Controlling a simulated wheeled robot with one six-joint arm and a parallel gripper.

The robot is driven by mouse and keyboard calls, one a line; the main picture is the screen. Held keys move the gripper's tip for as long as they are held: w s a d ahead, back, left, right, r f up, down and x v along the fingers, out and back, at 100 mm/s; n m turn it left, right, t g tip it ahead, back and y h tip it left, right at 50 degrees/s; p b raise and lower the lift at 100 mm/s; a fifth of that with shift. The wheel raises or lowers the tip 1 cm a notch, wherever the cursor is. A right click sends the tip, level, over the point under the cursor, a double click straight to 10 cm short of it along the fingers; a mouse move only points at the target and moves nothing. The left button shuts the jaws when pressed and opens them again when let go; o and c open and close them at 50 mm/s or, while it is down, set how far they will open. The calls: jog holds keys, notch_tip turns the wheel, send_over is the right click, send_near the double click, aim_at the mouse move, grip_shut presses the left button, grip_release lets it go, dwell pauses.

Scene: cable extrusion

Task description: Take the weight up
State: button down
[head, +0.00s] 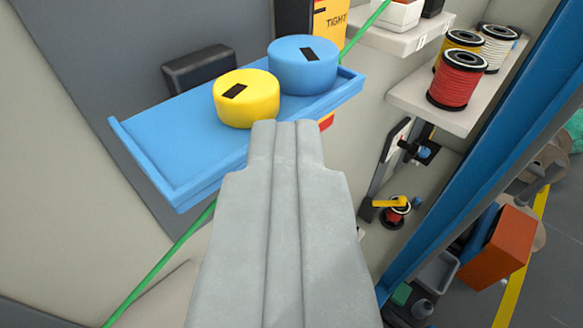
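Two round weights stand on a blue tray (180,142). The yellow weight (246,108) is nearer and smaller. The blue weight (302,72) is larger, behind it and to its right. Each has a black slot-like mark on top. My grey gripper (284,124) reaches up from the bottom of the head view. Its fingers lie close together, with nothing seen between them. The tips appear just below and right of the yellow weight and overlap the tray's front edge in the picture. The gap in depth between tips and weight cannot be told.
A green cable (160,262) runs diagonally behind the tray. A black block (199,68) is at the tray's back. A yellow panel marked "TIGHT" (330,22) is behind the blue weight. Right are a shelf of spools (458,82) and a blue upright post (490,150).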

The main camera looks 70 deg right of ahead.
jog(key=c, duration=1.7)
grip_release()
jog(key=v, duration=1.7)
jog(key=s+f+n+t+y, duration=0.5)
jog(key=s+f, duration=1.1)
jog(key=f, duration=0.4)
jog(key=s+f+n+t+y, duration=0.6)
jog(key=s+f+n+y, duration=0.2)
jog(key=s+f, duration=0.9)
notch_tip(320, 180, down, 3)
jog(key=shift+d+f+n+y, duration=0.1)
jog(key=shift+d+n+y, duration=0.3)
jog(key=shift+y, duration=0.6)
